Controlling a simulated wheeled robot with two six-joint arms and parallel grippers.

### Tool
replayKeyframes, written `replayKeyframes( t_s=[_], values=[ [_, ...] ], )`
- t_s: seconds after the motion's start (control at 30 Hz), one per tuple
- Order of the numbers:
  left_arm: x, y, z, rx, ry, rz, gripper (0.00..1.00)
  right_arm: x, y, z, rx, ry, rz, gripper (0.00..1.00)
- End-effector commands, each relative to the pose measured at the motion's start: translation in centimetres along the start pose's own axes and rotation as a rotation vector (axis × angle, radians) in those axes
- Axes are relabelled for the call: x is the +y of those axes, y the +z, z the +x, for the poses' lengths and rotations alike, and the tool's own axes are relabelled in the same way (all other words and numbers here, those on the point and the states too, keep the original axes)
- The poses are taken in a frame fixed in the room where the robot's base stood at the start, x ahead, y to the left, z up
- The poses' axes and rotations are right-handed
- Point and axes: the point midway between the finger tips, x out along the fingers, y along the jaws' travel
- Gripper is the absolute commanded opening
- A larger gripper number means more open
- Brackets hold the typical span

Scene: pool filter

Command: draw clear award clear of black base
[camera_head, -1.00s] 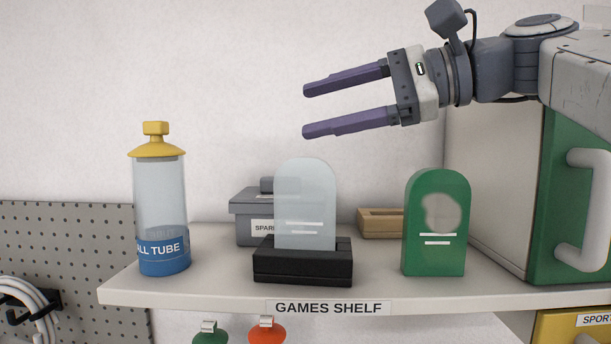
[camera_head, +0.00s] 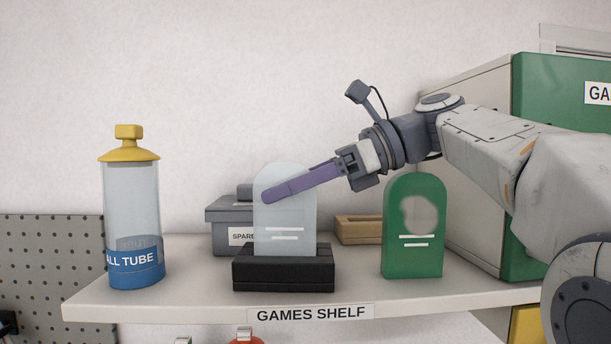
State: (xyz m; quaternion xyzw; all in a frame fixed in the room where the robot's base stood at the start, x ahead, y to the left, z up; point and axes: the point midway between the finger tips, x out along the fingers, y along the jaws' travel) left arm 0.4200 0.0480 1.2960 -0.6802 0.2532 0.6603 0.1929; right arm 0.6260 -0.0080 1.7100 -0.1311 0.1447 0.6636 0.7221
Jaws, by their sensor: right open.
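The clear award (camera_head: 283,222), a see-through plaque with a rounded top and white lines, stands upright in the black base (camera_head: 284,275) on the shelf. My right gripper (camera_head: 268,196) is open and reaches in from the right at the award's upper part. One purple finger passes across the front of the award; the other finger is not clearly seen. I cannot tell whether the finger touches the award. My left gripper is not in view.
A green award (camera_head: 412,258) stands close to the right, below my right wrist. A ball tube (camera_head: 132,215) with a yellow lid stands left. A grey spares box (camera_head: 228,218) and wooden tray (camera_head: 358,230) sit behind. The games shelf (camera_head: 190,300) has free room left of the base.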

Motion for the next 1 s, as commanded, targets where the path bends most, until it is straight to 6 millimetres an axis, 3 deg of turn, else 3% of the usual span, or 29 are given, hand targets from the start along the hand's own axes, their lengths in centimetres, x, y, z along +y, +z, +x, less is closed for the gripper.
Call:
replayKeyframes(
  t_s=[0.23, 0.57, 0.6, 0.77, 1.0],
  values=[
    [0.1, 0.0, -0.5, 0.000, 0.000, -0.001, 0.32, 0.1, 0.1, 2.9, 0.000, 0.002, -0.002, 0.68],
    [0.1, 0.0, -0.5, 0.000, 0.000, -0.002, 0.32, 0.0, 0.0, 3.3, 0.000, 0.000, -0.003, 0.68],
    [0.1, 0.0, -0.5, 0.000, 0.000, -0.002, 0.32, 0.0, 0.0, 3.3, 0.000, -0.001, -0.003, 0.60],
    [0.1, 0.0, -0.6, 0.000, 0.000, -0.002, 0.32, 0.0, 0.0, 3.3, 0.000, 0.000, -0.003, 0.00],
    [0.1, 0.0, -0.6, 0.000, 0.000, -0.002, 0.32, 0.0, 0.0, 3.3, 0.000, 0.000, -0.003, 0.00]
  ],
)
